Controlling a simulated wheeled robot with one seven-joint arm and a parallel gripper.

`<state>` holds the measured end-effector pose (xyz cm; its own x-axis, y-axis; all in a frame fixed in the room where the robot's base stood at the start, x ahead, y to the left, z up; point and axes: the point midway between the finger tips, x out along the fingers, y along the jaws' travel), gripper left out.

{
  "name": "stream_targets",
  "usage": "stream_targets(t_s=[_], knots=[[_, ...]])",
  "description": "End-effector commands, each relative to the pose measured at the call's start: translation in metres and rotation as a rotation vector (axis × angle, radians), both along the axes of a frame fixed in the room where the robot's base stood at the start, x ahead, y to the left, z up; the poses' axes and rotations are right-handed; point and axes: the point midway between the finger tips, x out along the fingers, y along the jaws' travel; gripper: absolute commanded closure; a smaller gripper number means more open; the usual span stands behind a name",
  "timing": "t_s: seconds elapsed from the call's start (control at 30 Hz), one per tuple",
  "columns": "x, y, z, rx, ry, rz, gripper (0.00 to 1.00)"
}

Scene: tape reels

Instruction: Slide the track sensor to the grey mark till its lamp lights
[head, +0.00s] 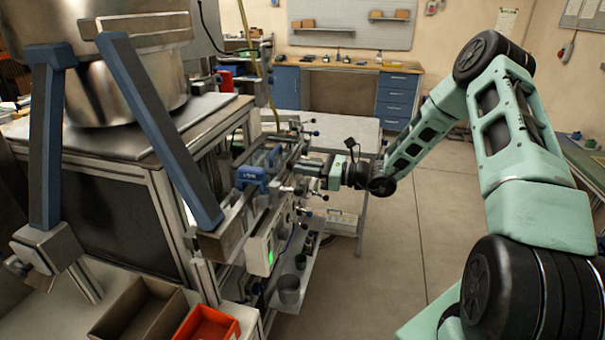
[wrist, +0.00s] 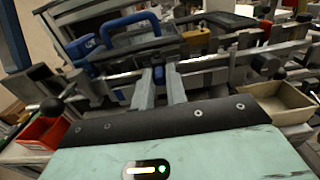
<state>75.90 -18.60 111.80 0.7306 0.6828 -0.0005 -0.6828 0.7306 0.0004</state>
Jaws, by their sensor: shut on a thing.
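In the wrist view my gripper (wrist: 159,74) reaches forward over a metal rail, its two grey fingers shut on a small dark-blue part that appears to belong to the track sensor. The fingers hide most of it. In the head view my gripper (head: 312,174) comes in from the right at the rail assembly, and the sensor is too small to make out there. I cannot tell the grey mark from the other grey metal along the rail, and I see no lit lamp on the held part.
A blue clamp (head: 251,175) stands left of my gripper, and a yellow block (wrist: 196,36) is beyond the fingers. Below is a white box with a green lit panel (head: 270,256). Dark knobs flank the rail. A red bin (head: 208,325) is at the front; open floor lies right.

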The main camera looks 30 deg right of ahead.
Motion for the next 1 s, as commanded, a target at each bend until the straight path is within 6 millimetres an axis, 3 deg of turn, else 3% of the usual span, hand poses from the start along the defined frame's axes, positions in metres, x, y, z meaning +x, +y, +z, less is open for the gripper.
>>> stream_targets(t_s=[0.1, 0.3, 0.67, 0.7, 0.77, 1.0], knots=[[0.021, -0.021, -0.002, -0.002, -0.009, -0.002, 1.0], [0.042, -0.044, -0.001, 0.0, -0.004, -0.001, 1.0], [0.046, -0.049, 0.002, 0.0, -0.003, -0.006, 1.0], [0.046, -0.049, 0.002, 0.0, -0.003, -0.006, 0.78], [0.046, -0.049, 0.002, -0.001, -0.004, -0.006, 0.64], [0.045, -0.048, 0.001, 0.0, -0.001, -0.003, 0.64]])
